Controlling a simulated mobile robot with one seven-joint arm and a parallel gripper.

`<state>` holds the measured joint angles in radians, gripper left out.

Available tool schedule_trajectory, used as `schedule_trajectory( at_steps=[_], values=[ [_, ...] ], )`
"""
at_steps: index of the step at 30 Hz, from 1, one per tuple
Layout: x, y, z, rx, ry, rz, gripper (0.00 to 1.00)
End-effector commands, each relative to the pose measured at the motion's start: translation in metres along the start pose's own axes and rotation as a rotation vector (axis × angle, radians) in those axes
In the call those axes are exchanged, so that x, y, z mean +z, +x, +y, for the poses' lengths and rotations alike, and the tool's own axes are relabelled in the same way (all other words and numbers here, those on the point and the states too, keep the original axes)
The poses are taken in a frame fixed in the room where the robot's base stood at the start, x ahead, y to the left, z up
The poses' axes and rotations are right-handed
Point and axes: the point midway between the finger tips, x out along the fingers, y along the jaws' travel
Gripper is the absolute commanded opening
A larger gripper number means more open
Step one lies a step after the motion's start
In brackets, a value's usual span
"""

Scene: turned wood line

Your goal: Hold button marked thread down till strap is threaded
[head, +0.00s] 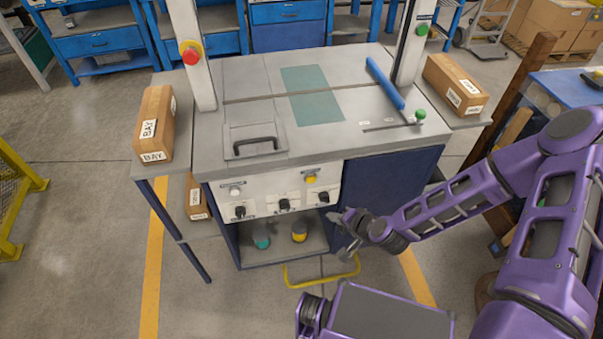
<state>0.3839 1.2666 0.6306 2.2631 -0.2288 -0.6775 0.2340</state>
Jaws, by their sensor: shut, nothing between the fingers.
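The strapping machine (240,85) stands ahead, with a grey top and a white control panel (262,197) on its front. The panel carries a white button (235,190) at upper left, a yellow button (311,179) at upper right, and black knobs (284,205) below. Labels sit by the controls, but they are too small to read, so I cannot tell which is marked thread. My gripper (337,217) is shut and empty, just right of and below the panel, in front of the blue cabinet side. It appears apart from every button. No strap can be made out clearly.
A red button (190,52) and a green button (422,29) sit on the arch posts. Cardboard boxes lie on the left wing (156,125) and right wing (456,84). A blue bar (385,84) lies on the top. A yellow floor rail (320,281) runs below.

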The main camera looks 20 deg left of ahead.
Motion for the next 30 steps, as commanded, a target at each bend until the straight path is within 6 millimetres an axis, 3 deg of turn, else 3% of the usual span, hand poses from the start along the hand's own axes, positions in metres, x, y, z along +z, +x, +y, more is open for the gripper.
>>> schedule_trajectory(
  at_steps=[6,19,30],
  values=[
    [0.012,-0.007,-0.017,-0.05,0.106,-0.005,0.0],
    [0.012,-0.007,-0.019,-0.054,0.113,-0.005,0.0],
    [-0.011,0.021,-0.039,-0.054,0.11,-0.004,0.0]
  ],
)
